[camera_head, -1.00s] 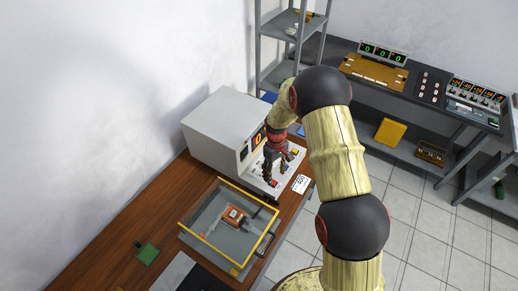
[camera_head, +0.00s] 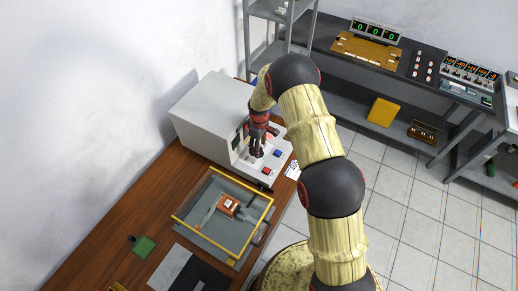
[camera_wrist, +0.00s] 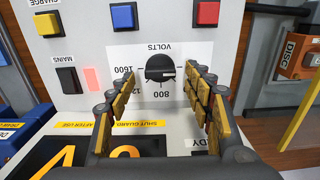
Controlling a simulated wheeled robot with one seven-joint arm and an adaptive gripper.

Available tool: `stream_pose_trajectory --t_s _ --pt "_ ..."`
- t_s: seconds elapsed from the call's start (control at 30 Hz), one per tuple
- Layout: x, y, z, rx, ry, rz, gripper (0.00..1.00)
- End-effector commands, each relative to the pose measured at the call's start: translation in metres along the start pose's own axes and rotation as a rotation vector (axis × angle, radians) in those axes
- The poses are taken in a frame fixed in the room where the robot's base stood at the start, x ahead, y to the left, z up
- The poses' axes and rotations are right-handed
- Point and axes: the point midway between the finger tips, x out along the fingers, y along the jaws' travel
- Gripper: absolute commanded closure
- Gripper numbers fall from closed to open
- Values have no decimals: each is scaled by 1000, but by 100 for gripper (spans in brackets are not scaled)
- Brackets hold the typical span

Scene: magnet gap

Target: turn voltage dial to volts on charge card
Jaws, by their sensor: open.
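The voltage dial (camera_wrist: 160,68) is a round black knob on the white console panel, under an upside-down VOLTS label. Scale marks 1600 and 800 are readable; the dial's exact setting is not clear. My gripper (camera_wrist: 160,82) is open, its two ridged fingers on either side of the dial with gaps visible; contact cannot be told. In the head view my gripper (camera_head: 257,148) is over the sloped front of the grey console (camera_head: 205,110), hiding the dial. A small white card (camera_head: 292,170), possibly the charge card, lies beside the console; its print is too small to read.
Yellow (camera_wrist: 47,23), blue (camera_wrist: 124,16) and red (camera_wrist: 207,13) buttons and a MAINS switch (camera_wrist: 68,80) surround the dial. A pink lamp (camera_wrist: 92,79) is lit. A yellow-edged clear case (camera_head: 182,219) stands on the wooden bench (camera_head: 100,262) in front of the console.

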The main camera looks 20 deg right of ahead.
Motion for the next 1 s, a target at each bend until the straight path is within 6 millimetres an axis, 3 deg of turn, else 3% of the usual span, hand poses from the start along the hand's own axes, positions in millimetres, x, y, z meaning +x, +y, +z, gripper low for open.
stream_pose_trajectory --t_s 0.2,0.5,1.0 --pt "18 0 0 1 0 0 48" --pt "20 0 0 1 0 0 49" --pt "19 0 0 1 1 0 77"
